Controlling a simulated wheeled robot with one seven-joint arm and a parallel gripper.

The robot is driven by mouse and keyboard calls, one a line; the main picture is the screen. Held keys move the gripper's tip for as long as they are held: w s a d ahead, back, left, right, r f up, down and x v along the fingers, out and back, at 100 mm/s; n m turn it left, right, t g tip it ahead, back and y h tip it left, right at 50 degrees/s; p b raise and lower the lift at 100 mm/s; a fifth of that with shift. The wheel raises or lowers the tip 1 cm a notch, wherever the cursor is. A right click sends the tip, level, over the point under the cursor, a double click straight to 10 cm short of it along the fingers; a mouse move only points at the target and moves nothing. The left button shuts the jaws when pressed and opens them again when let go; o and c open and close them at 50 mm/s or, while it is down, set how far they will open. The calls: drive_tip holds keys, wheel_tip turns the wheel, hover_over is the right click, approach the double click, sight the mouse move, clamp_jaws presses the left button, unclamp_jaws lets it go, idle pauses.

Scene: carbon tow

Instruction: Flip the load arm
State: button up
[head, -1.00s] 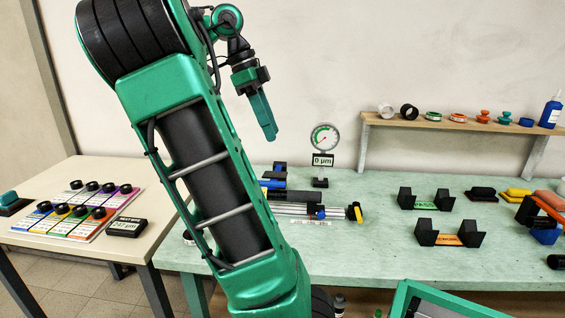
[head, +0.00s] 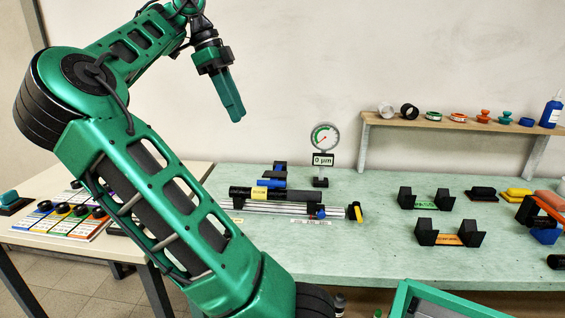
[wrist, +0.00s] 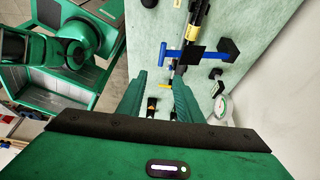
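A test rig (head: 290,204) with a black tube, silver rails and a yellow end knob lies on the green bench. A blue piece with a black block, which may be the load arm (head: 271,183), sits at its back left. In the wrist view a blue T-shaped bar (wrist: 172,54) with a black block crosses the rig, just beyond my fingertips. My gripper (head: 237,115) hangs above and behind the rig's left end, tilted downward. In the wrist view my gripper (wrist: 160,76) is open, with nothing between its fingers.
A dial gauge (head: 323,137) with a "0 µm" display (head: 322,160) stands behind the rig. Black cradles (head: 425,198) and coloured blocks fill the bench's right. A shelf (head: 450,125) holds spools. A cream table (head: 30,245) with sample cards stands at left. Bench between rig and cradles is clear.

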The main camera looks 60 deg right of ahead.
drive_tip(key=shift+w+a, duration=0.35)
drive_tip(key=shift+w, duration=0.5)
drive_tip(key=shift+w+a, duration=0.4)
drive_tip(key=shift+w, duration=0.45)
drive_tip(key=shift+w+a, duration=0.35)
drive_tip(key=shift+w, duration=0.5)
drive_tip(key=shift+c, duration=0.4)
drive_tip(key=c, duration=0.5)
drive_tip(key=shift+y, duration=0.9)
drive_tip(key=s+d+f, duration=0.2)
drive_tip(key=s+d, duration=0.1)
drive_tip(key=s+d+f, duration=0.1)
drive_tip(key=d, duration=0.1)
drive_tip(key=shift+s+d, duration=0.25)
drive_tip(key=shift+s, duration=0.15)
clamp_jaws()
drive_tip(key=shift+s+d+t, duration=0.65)
drive_tip(key=shift+s+t, duration=1.25)
drive_tip(key=shift+s, duration=1.85)
drive_tip(key=f, duration=1.4)
drive_tip(key=shift+s+a+f, duration=0.1)
drive_tip(key=shift+a, duration=0.15)
